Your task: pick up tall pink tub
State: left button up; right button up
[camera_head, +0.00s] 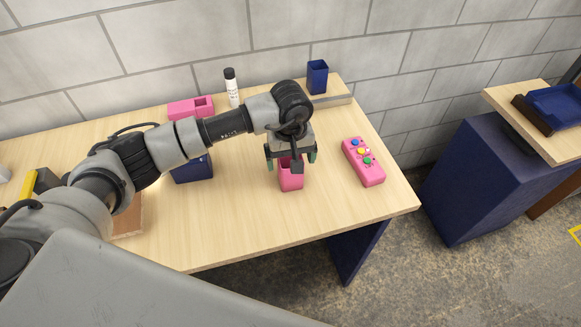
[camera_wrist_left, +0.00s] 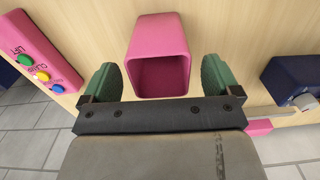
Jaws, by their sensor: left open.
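The tall pink tub (camera_head: 291,182) stands upright on the wooden table, near its right part. It has an open square top and looks empty in the left wrist view (camera_wrist_left: 158,40). My left gripper (camera_head: 291,158) is above the tub and open. In the left wrist view its two green-padded fingers (camera_wrist_left: 159,78) are on either side of the tub's mouth, with a gap on each side. The gripper hides part of the tub's top in the head view. My right gripper is not in view.
A pink button box (camera_head: 366,163) lies right of the tub. A dark blue box (camera_head: 192,171) is to the left. A pink holder (camera_head: 190,108), a white bottle with black cap (camera_head: 232,90) and a blue cup (camera_head: 317,77) stand at the back. The table's front is clear.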

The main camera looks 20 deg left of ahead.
pick_arm(q)
jog(key=shift+f, duration=0.25)
jog(key=c, duration=1.2)
jog(key=shift+r, duration=0.1)
jog(key=shift+c, duration=0.2)
